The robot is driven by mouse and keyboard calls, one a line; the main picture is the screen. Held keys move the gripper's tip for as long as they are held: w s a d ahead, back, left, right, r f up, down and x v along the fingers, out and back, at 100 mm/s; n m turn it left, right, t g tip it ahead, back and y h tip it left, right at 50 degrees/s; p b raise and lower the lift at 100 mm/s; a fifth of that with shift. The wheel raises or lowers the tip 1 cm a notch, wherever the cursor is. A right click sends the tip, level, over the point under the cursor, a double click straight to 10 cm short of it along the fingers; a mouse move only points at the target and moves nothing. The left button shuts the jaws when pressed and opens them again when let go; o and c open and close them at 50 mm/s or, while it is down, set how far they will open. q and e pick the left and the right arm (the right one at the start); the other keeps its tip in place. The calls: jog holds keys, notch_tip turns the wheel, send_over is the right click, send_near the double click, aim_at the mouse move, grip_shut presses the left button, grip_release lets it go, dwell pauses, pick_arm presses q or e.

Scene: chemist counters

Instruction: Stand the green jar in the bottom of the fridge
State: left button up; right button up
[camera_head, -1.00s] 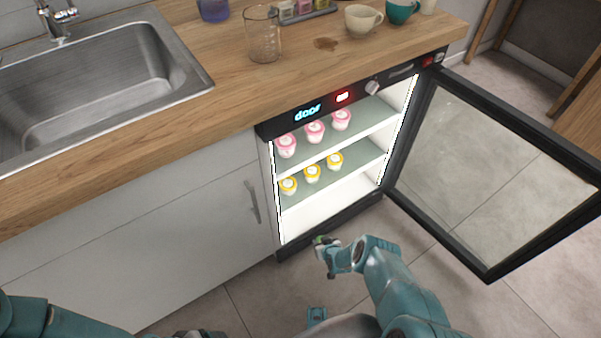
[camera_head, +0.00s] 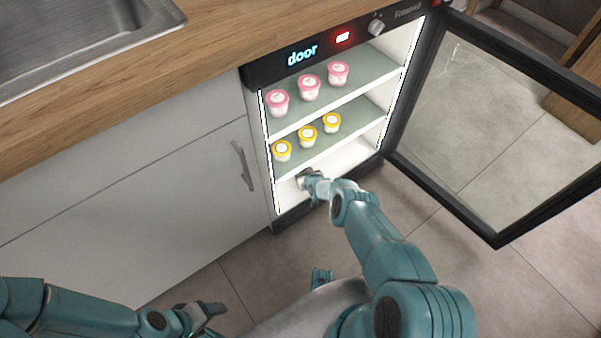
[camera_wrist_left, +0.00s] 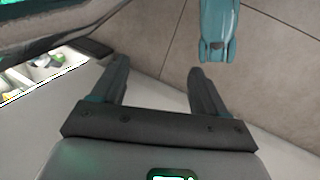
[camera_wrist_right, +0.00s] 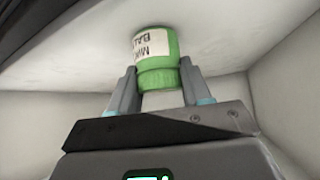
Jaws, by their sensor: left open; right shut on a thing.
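The green jar (camera_wrist_right: 157,66), with a white label, shows in the right wrist view between the fingers of my right gripper (camera_wrist_right: 155,88), which is shut on it. A pale surface of the fridge interior lies around it. In the head view my right gripper (camera_head: 308,180) reaches into the bottom of the open fridge (camera_head: 345,166), and the jar is hidden there. I cannot tell whether the jar touches the fridge floor. My left gripper (camera_head: 208,310) is open and empty at the lower left of the head view; its spread fingers (camera_wrist_left: 158,92) show in the left wrist view.
Pink-lidded jars (camera_head: 309,88) stand on the upper shelf and yellow-lidded jars (camera_head: 307,137) on the middle shelf. The glass door (camera_head: 510,130) stands open to the right. A white cabinet (camera_head: 110,215) adjoins the fridge on the left, under the wooden counter (camera_head: 130,105).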

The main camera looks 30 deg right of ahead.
jog(key=shift+w, duration=0.3)
jog(key=w+b, duration=0.2)
jog(key=b, duration=0.1)
jog(key=w+b, duration=0.1)
jog(key=shift+d+f, duration=0.25)
jog(key=shift+d, duration=0.1)
jog(key=shift+w+r+b, duration=0.2)
jog(key=shift+w+b, duration=0.15)
jog(key=shift+b, duration=0.1)
jog(key=shift+r, duration=0.1)
jog(key=o, duration=1.1)
